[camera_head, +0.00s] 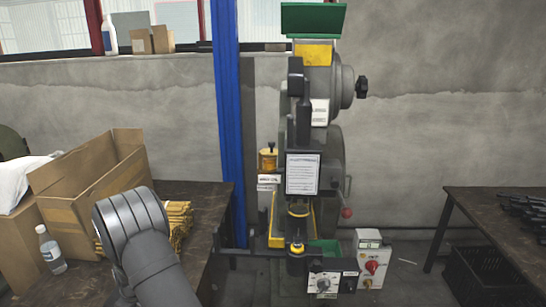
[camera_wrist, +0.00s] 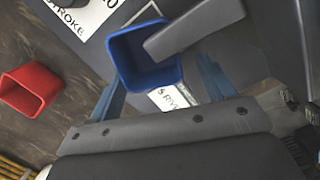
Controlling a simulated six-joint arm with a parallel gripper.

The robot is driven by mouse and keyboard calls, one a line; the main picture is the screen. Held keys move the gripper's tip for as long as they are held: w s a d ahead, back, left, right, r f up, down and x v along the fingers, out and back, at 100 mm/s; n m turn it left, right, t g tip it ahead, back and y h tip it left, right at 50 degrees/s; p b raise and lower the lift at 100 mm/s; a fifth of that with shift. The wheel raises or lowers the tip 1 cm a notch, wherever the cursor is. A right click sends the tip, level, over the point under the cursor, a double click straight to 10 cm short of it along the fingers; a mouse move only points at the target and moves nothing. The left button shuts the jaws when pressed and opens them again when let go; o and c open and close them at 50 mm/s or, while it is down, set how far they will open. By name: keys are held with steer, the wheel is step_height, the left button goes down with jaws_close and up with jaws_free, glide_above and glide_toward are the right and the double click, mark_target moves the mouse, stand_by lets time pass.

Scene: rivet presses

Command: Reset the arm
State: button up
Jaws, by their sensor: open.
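My arm (camera_head: 135,235) rises at the lower left of the head view, in front of the left bench. My gripper is hidden there. In the wrist view my gripper (camera_wrist: 160,85) is open, with two bluish fingers apart and nothing seen held between them. A blue bin (camera_wrist: 172,76) lies beyond and between the fingers, with a grey bar crossing its upper right. A white label with partly readable text (camera_wrist: 172,97) lies just below the bin. I cannot tell how far the fingers are from the bin.
A red bin (camera_wrist: 42,76) stands at left in the wrist view. The rivet press (camera_head: 318,165) stands mid-scene beside a blue post (camera_head: 229,120). A cardboard box (camera_head: 75,195), bottle (camera_head: 50,250) and yellow parts (camera_head: 180,218) crowd the left bench. Another bench (camera_head: 490,215) stands right.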

steer(key=shift+d, duration=0.15)
steer(key=a, duration=0.3)
steer(key=shift+w+a+r, duration=0.3)
steer(key=shift+a, duration=0.05)
step_height(320, 180, up, 11)
steer(key=d, duration=0.2)
steer(key=f, duration=0.4)
steer(key=a+f, duration=0.1)
steer(key=f, duration=0.7)
steer(key=shift+a, duration=0.35)
steer(key=s+d, duration=0.3)
steer(key=d, duration=1.5)
steer(key=w+d+r+n+g, duration=0.1)
steer(key=w+d+n, duration=0.3)
steer(key=d+n, duration=0.4)
steer(key=w+d+r+n+g, duration=0.1)
steer(key=w+d+n, duration=0.4)
steer(key=d, duration=0.8)
steer(key=shift+r+n+h, duration=0.3)
steer(key=shift+r+n, duration=0.35)
steer(key=shift+n, duration=0.85)
